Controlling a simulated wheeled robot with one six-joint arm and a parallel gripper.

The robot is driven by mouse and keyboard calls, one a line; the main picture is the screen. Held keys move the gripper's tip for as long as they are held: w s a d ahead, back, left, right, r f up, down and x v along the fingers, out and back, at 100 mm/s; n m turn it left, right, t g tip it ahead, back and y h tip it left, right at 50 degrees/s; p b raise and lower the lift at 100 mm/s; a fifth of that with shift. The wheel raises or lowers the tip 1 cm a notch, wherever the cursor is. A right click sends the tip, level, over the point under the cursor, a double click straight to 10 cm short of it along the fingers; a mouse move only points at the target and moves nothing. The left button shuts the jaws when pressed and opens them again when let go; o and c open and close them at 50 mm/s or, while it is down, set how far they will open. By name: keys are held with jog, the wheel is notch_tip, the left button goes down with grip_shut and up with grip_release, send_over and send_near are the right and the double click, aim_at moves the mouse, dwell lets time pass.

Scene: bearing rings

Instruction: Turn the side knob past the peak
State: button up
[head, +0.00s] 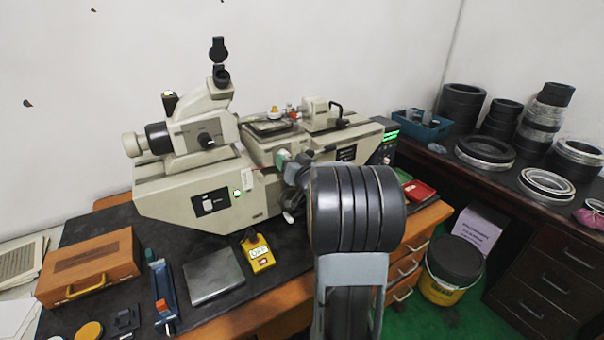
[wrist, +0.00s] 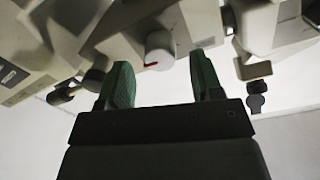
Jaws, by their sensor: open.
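A long beige measuring machine (head: 205,185) with a microscope head stands on the dark table mat. In the wrist view, a white round knob with a red mark (wrist: 158,46) sits on the machine's side, beyond and between my fingertips. I cannot make out this knob in the head view, where my arm and gripper cover that area. My gripper (wrist: 162,72) has two green fingers spread wide apart, with nothing between them. Its green fingertip also shows against the machine's front in the head view (head: 283,157). The fingers look apart from the knob, though exact depth is unclear.
A black knob (wrist: 93,78) juts out left of my fingers. A yellow gauge (head: 258,252), grey plate (head: 213,275) and wooden box (head: 90,267) lie on the front mat. A red tray (head: 419,192) is at right. Bearing rings (head: 485,151) fill the right bench.

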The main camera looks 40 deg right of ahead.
jog(key=s+a+b, duration=0.1)
jog(key=s+a, duration=0.1)
jog(key=s, duration=1)
jog(key=s+d+f+m+g+h, duration=0.2)
jog(key=s+d+f+g+h, duration=0.25)
jog(key=f+g, duration=0.3)
jog(key=s+a+f+g+y, duration=0.1)
jog(key=s+a+f+g, duration=0.1)
jog(key=s+a+g, duration=0.15)
jog(key=s+a+n+g+y, duration=0.1)
jog(key=a+n+y, duration=0.2)
jog(key=a, duration=0.9)
jog(key=s+a+r+n+g+y, duration=0.1)
jog(key=s+a+n+y, duration=0.1)
jog(key=a, duration=1.1)
jog(key=shift+a+r+n+g+y, duration=0.15)
jog(key=shift+r+n+g+y, duration=0.2)
jog(key=shift+n+y, duration=0.7)
